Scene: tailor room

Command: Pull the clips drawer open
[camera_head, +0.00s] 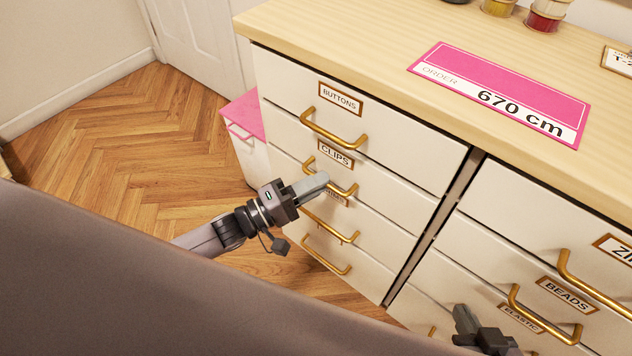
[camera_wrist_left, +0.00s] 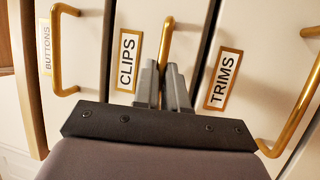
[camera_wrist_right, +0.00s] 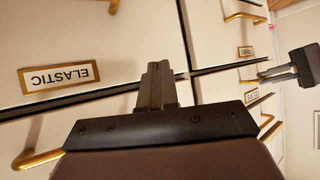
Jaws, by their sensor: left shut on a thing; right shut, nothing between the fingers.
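The clips drawer (camera_head: 392,198) is the second one down in the left column of the white cabinet, under the buttons drawer. Its label (camera_head: 335,155) reads CLIPS. Its front looks flush with its neighbours. My left gripper (camera_head: 318,184) is shut on the drawer's gold handle (camera_head: 346,191); the left wrist view shows the handle (camera_wrist_left: 167,42) running down between the fingers (camera_wrist_left: 164,88). The fingers hide part of the handle. My right gripper (camera_head: 464,318) is shut and empty, in front of the right column by the elastic drawer (camera_wrist_right: 60,40), apart from any handle.
The trims drawer label (camera_wrist_left: 223,80) and handle (camera_wrist_left: 290,115) lie just below the clips drawer. The buttons handle (camera_head: 330,130) is just above. A pink-topped unit (camera_head: 245,115) stands left of the cabinet. A pink order card (camera_head: 500,85) lies on the wooden top. Floor at left is clear.

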